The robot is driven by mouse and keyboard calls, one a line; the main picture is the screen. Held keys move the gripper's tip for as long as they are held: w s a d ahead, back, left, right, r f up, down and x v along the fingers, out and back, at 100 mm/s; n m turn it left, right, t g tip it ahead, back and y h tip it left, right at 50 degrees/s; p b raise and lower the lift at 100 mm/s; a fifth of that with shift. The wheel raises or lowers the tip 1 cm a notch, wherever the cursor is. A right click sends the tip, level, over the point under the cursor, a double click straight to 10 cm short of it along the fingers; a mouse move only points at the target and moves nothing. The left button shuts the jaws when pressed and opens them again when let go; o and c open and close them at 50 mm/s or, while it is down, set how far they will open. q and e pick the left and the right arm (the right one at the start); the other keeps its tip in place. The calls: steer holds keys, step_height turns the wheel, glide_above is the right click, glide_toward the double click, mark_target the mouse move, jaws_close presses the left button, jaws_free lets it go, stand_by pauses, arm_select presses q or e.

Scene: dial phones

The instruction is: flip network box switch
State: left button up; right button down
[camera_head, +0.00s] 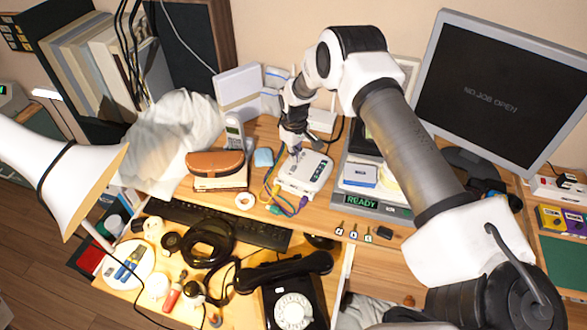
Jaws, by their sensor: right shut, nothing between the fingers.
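The network box (313,174) is a small white box on the wooden desk, near the middle of the view. It has small dark marks on its top and coloured cables running from its front left side. My right gripper (296,150) reaches down from above, its shut fingertips at the back left edge of the box. I cannot tell whether they touch it. The switch itself is too small to make out and may be hidden by the gripper. My left gripper is not in view.
Coloured cables (273,197) lie left of the box. A scale reading READY (368,205) stands to its right, a brown case (214,162) to its left. A monitor (497,88) is at the back right. A black dial phone (291,299) and keyboard (263,236) are in front.

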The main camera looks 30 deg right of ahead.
mark_target(295, 166)
steer(key=shift+s+f+b, duration=0.1)
steer(key=shift+f+b, duration=0.9)
steer(key=shift+f, duration=0.2)
stand_by(0.8)
steer(key=shift+r, duration=0.1)
step_height(295, 166, up, 2)
steer(key=shift+r+p, duration=0.1)
steer(key=shift+p, duration=0.8)
step_height(295, 166, up, 2)
steer(key=shift+r+p, duration=0.25)
steer(key=shift+p, duration=0.5)
step_height(295, 166, up, 2)
steer(key=shift+r+p, duration=0.1)
steer(key=shift+p, duration=0.55)
